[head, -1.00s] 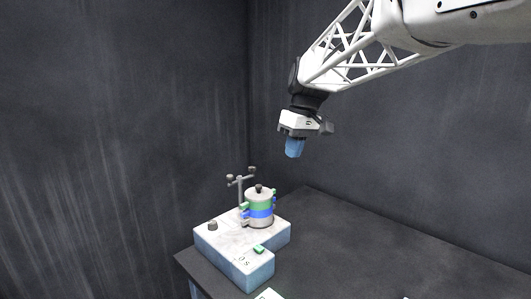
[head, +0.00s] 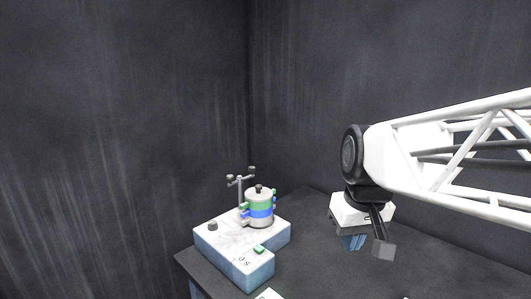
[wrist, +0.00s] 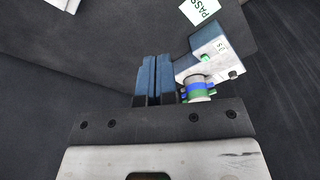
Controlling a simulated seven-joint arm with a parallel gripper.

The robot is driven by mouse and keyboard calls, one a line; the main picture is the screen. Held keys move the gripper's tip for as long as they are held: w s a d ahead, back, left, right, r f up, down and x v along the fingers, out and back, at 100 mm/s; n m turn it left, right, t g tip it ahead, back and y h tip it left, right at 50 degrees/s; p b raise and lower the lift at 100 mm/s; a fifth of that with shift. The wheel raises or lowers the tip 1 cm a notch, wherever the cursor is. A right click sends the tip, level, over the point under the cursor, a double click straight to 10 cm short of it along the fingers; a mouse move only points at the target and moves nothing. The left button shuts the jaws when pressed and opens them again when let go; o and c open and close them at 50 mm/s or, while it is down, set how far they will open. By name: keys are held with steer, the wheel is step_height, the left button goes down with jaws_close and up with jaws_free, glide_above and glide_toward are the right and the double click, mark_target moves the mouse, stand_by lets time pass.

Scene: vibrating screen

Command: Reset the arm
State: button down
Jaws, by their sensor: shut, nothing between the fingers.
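My gripper (head: 353,242) hangs over the table to the right of the vibrating screen machine in the head view. Its blue fingers (wrist: 155,78) lie side by side in the wrist view, shut with nothing between them. The machine's white and blue base (head: 232,250) stands at the table's left side. A round sieve stack (head: 260,207) with green and blue bands and a grey lid sits upright on it. In the wrist view the base (wrist: 212,48) and the stack (wrist: 197,86) show beyond and right of the fingers, partly hidden by the gripper body.
A clamp post (head: 239,188) with knobs rises behind the stack. A card marked PASS (wrist: 200,10) lies near the machine. A pale object (wrist: 66,4) is cut off at the wrist view's top. The dark table (head: 310,250) between machine and gripper is clear.

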steer(key=s+d+f+m+t, duration=0.1)
steer(key=s+d+f+m, duration=0.1)
steer(key=s+f, duration=0.5)
steer(key=s, duration=0.3)
steer(key=shift+s+d+f+h, duration=0.15)
steer(key=shift+s+d+h, duration=0.1)
steer(key=shift+s+h, duration=0.15)
stand_by(0.6)
